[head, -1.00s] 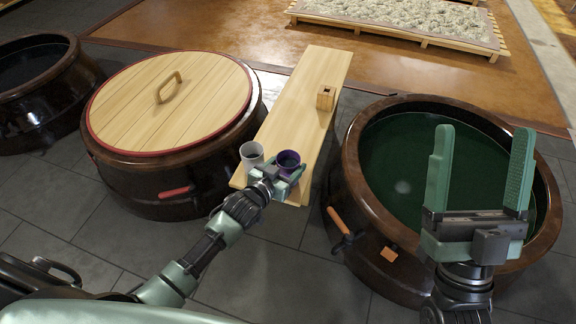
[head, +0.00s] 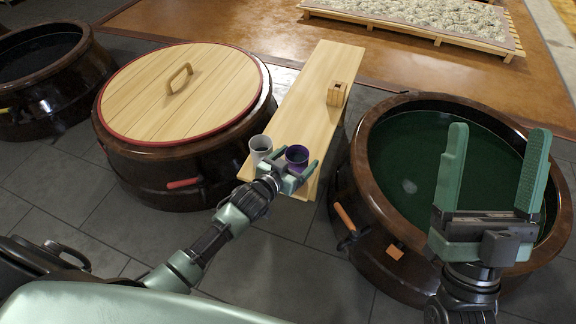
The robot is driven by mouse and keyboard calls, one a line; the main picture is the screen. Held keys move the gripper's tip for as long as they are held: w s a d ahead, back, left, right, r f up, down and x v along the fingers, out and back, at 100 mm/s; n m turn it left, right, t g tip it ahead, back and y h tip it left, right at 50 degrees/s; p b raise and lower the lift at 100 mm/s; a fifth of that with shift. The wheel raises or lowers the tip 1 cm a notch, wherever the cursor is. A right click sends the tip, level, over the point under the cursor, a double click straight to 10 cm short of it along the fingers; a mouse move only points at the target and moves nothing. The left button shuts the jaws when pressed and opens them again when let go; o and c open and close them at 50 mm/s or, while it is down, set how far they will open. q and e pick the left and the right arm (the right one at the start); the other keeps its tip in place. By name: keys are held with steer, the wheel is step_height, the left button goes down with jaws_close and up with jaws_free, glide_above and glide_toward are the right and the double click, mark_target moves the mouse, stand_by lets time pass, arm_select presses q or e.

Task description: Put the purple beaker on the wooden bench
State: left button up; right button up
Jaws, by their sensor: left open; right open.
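The purple beaker (head: 297,156) is upright at the near end of the wooden bench (head: 318,95). My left gripper (head: 291,169) is open at that end, with its fingers pointing away from me around or beside the purple beaker. The gripper body hides the beaker's lower part, so I cannot tell how its base meets the bench. A white-grey cup (head: 260,147) stands just left of the purple beaker, close to the left finger. My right gripper (head: 497,170) is open and empty, raised in front of the open jar on the right.
A large open jar (head: 362,170) with dark green liquid stands right of the bench. A lidded jar (head: 150,170) stands left of it, and another open jar (head: 75,85) is at far left.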

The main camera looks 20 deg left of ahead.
mark_target(291, 164)
arm_select(q)
steer(key=p+v, duration=0.2)
steer(key=v, duration=0.3)
steer(key=shift+s+a+r, duration=0.1)
steer(key=shift+s, duration=0.1)
steer(key=p+v, duration=0.2)
steer(key=v, duration=0.4)
steer(key=s+d+r, duration=0.2)
steer(key=s+r, duration=0.1)
steer(key=r, duration=0.7)
steer(key=s+d+r+t, duration=0.1)
steer(key=s+d+r, duration=0.2)
steer(key=r, duration=0.6)
steer(key=shift+r+t, duration=0.3)
steer(key=shift+r, duration=0.05)
arm_select(e)
steer(key=w+f+g+h, duration=0.2)
steer(key=f+g, duration=0.3)
steer(key=f, duration=0.3)
steer(key=w+f+g+h, duration=0.2)
steer(key=w+f+g, duration=0.2)
steer(key=f, duration=0.5)
steer(key=shift+w+d+f+g, duration=0.2)
steer(key=shift+d+g, duration=0.25)
steer(key=shift+g, duration=0.75)
arm_select(q)
steer(key=shift+s, duration=0.1)
arm_select(e)
steer(key=shift+a, duration=0.1)
